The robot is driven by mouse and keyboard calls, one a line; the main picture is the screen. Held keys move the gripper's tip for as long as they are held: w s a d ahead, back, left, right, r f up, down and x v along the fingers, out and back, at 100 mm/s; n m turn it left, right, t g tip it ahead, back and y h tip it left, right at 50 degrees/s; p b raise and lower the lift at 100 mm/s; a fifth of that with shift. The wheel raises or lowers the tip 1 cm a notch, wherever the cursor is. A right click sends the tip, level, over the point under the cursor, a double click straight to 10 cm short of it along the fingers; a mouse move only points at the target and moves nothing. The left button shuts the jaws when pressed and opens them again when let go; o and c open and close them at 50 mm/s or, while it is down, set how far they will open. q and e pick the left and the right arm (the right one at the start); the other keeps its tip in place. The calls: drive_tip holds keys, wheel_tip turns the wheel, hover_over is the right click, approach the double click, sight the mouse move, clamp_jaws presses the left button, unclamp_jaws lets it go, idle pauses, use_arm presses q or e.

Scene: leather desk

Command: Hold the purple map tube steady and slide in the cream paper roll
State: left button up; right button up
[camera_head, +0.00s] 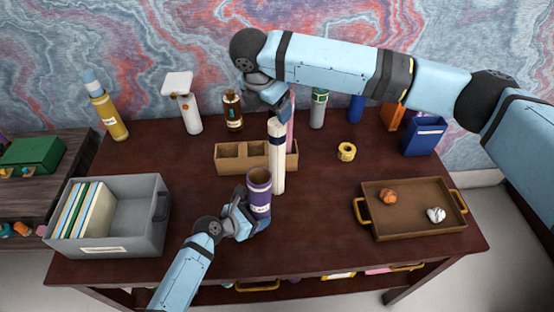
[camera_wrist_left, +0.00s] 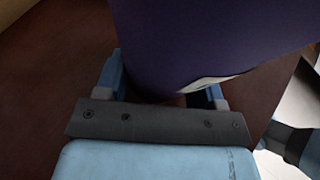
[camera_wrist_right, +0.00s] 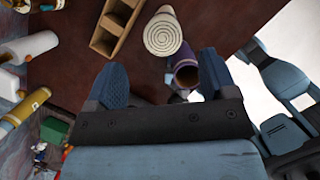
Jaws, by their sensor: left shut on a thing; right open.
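The purple map tube (camera_head: 259,198) stands upright near the desk's front middle, its open mouth facing up. My left gripper (camera_head: 250,218) is shut on its lower part; in the left wrist view the tube (camera_wrist_left: 210,40) fills the space beyond the fingers. The cream paper roll (camera_head: 277,165), with a dark band near its top, is upright just behind the tube and apart from its mouth. My right gripper (camera_head: 282,106) is above the roll, pointing down and open. In the right wrist view the roll's spiral end (camera_wrist_right: 163,35) lies beyond the fingertips, beside the tube (camera_wrist_right: 186,73).
A wooden compartment box (camera_head: 230,159) is behind the roll, with a pink roll (camera_head: 291,130) at its right end. A grey bin (camera_head: 140,238) is at left, a brown tray (camera_head: 410,225) at right. A yellow tape ring (camera_head: 346,151) lies right of the box. Bottles stand behind.

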sight(276, 122)
drive_tip(key=x, duration=0.4)
drive_tip(key=shift+x, duration=2.75)
drive_tip(key=shift+s, duration=0.2)
